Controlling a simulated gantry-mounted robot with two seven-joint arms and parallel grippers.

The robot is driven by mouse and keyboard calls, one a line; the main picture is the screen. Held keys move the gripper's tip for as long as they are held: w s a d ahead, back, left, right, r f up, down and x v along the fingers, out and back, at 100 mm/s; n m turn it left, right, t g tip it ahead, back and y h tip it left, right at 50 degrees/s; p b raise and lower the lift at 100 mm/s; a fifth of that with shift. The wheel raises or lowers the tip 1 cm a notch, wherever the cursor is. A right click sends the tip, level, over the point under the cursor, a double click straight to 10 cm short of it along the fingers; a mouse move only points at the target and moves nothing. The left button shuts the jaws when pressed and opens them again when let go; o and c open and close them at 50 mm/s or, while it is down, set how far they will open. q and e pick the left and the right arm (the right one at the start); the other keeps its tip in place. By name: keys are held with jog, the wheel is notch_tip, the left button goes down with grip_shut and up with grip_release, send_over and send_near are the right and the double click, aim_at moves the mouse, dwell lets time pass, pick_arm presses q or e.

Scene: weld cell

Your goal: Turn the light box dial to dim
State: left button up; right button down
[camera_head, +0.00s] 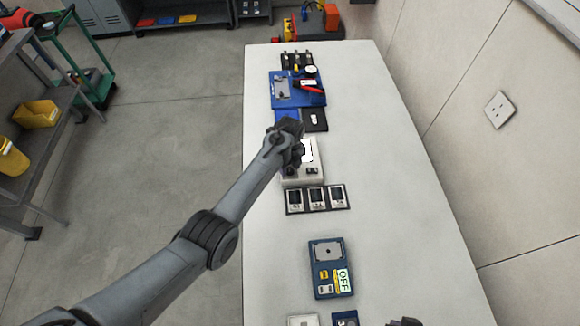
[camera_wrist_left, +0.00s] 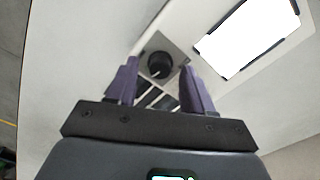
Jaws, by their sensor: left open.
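The light box (camera_head: 289,181) is a pale box on the long bench, with a bright white panel that also shows in the left wrist view (camera_wrist_left: 247,38). Its dial (camera_wrist_left: 160,65) is a round black knob on a grey square plate, beside the panel. My left gripper (camera_wrist_left: 158,82) is open, with its purple fingers apart and the dial showing between and just beyond their tips. I cannot tell whether either finger touches it. In the head view my left gripper (camera_head: 295,158) hangs over the light box and hides the dial. A dark piece at the bottom edge may be my right gripper (camera_head: 405,322).
Nearer on the bench lie a tray (camera_head: 317,210) with several small devices and a blue device (camera_head: 321,257) with an OFF label. Farther away are a black-and-blue case (camera_head: 315,126) and a blue tray (camera_head: 275,101) of tools. The bench's right side is clear.

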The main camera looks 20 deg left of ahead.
pick_arm(q)
jog(key=shift+f, duration=0.15)
grip_shut()
